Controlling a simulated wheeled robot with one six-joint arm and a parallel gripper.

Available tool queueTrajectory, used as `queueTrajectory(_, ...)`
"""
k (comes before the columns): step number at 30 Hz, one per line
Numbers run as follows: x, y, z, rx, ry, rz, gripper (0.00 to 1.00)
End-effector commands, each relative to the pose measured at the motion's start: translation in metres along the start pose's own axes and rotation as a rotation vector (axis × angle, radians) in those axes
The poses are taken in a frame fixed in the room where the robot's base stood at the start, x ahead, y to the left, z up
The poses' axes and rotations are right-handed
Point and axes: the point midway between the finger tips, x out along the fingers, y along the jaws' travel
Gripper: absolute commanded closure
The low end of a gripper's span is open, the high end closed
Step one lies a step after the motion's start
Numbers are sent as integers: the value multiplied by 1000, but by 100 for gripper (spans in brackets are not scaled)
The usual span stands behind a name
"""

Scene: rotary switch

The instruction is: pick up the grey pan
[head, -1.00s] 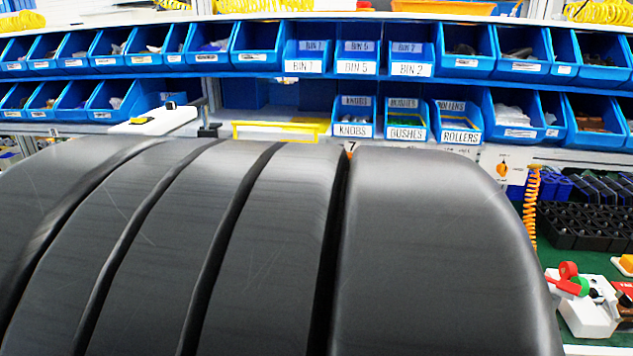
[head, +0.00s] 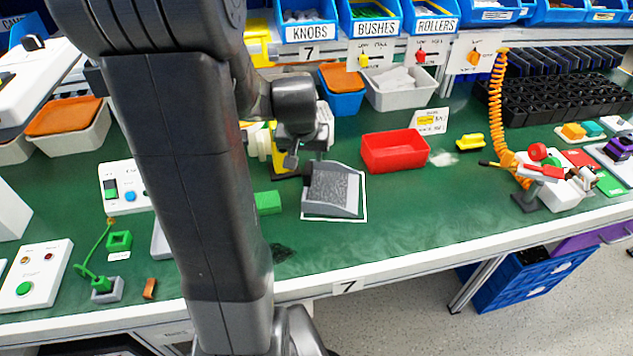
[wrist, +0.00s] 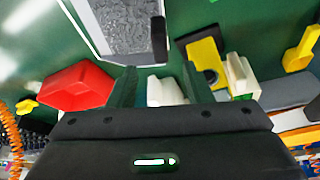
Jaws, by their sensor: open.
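The grey pan (head: 333,190) sits on the green bench top inside a white outline, with grey speckled material in it. In the wrist view the pan (wrist: 122,30) is at the top, partly cut off by the frame edge, with a dark bar on its right side. My gripper (head: 305,158) is just behind the pan in the head view, apart from it as far as I can tell. In the wrist view my gripper (wrist: 160,88) is open, its two fingers spread, with nothing clearly held between them.
A red bin (head: 394,152) stands right of the pan. A green block (head: 267,202) lies to its left. A yellow part (wrist: 207,58) lies beside it in the wrist view. Grey and blue bins stand behind. Green bench is clear to the right front.

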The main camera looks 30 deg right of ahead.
Motion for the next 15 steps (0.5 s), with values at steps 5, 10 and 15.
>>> queueTrajectory(5, 30, 0, 1, -1, -3, 0, 55)
queueTrajectory(10, 46, 0, 0, -1, -1, 0, 55)
queueTrajectory(15, 52, 0, 0, -1, 0, -1, 55)
